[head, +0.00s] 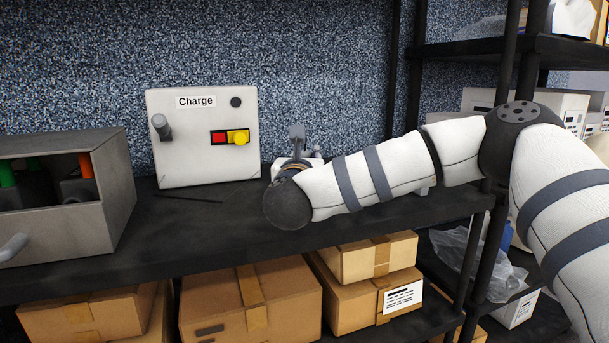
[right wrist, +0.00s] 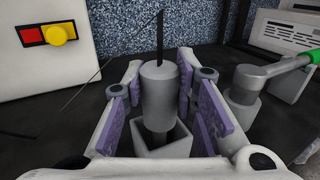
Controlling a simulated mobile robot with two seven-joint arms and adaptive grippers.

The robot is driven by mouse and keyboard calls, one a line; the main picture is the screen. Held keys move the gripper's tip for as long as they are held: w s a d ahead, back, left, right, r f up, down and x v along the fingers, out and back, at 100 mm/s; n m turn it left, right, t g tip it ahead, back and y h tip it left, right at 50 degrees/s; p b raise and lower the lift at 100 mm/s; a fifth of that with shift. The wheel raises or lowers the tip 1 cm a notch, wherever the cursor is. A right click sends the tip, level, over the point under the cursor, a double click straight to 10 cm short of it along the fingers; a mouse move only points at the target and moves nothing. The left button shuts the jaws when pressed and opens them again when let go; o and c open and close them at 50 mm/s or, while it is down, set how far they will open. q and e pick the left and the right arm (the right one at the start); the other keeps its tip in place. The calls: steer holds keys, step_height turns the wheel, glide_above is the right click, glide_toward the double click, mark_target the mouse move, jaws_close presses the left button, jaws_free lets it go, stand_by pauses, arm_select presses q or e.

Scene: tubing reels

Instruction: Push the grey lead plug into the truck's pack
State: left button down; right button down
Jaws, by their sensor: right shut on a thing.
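In the right wrist view, the grey lead plug (right wrist: 159,88) is an upright cylinder with a dark lead rising from its top. My right gripper (right wrist: 160,100) is shut on it between purple-padded fingers. The plug's narrower lower end reaches into or over a square, open-topped grey socket (right wrist: 178,147); how deep it sits is unclear. This socket appears to belong to the truck's pack; the truck's body is mostly hidden. In the head view, my right gripper (head: 297,162) is largely hidden behind my wrist, right of the Charge panel (head: 205,165). My left gripper is out of view.
The Charge panel has a grey knob-like part (head: 160,127) and a red-and-yellow switch (head: 230,138). A grey open box (head: 80,215) stands at left. In the wrist view, a grey post with a green-tipped handle (right wrist: 270,72) stands close right. Cardboard boxes (head: 250,305) fill the lower shelf.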

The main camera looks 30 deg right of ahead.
step_height(320, 180, down, 2)
steer(key=shift+f, duration=0.25)
steer(key=shift+f, duration=0.2)
steer(key=c, duration=1.3)
jaws_free()
steer(key=shift+r, duration=0.1)
